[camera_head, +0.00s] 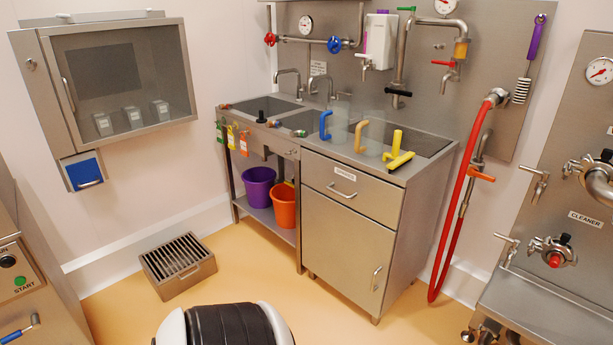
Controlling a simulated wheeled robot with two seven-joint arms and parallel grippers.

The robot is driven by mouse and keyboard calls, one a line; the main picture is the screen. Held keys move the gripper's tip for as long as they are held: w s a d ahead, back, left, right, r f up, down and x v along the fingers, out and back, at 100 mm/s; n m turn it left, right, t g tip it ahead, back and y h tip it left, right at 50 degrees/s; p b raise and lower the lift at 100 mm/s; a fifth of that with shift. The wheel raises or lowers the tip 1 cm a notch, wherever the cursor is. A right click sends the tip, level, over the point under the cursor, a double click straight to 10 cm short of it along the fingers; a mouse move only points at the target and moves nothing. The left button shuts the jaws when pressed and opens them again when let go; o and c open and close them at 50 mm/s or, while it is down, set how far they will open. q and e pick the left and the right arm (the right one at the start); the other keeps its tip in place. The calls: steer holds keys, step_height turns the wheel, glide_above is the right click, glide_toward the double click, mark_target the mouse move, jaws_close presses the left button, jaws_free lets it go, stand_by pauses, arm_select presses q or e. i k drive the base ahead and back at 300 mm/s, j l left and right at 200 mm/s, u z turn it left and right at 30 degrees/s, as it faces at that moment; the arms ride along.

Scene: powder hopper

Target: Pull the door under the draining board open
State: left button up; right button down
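The door (340,240) is a flat grey metal panel in the lower front of the sink unit, under a labelled drawer (352,187). It looks shut, flush with the cabinet front. Its upright bar handle (376,278) is near its right edge, low down. The draining board (425,142) is the metal top above the drawer, at the right end of the sink unit. Neither of my grippers shows in the view.
Purple (258,187) and orange (284,205) buckets stand on the shelf left of the door. A red hose (460,215) hangs right of the cabinet. A grated floor box (178,265) sits front left. The floor before the door is clear.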

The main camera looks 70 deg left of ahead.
mark_target(350, 250)
steer(key=u, duration=1.9)
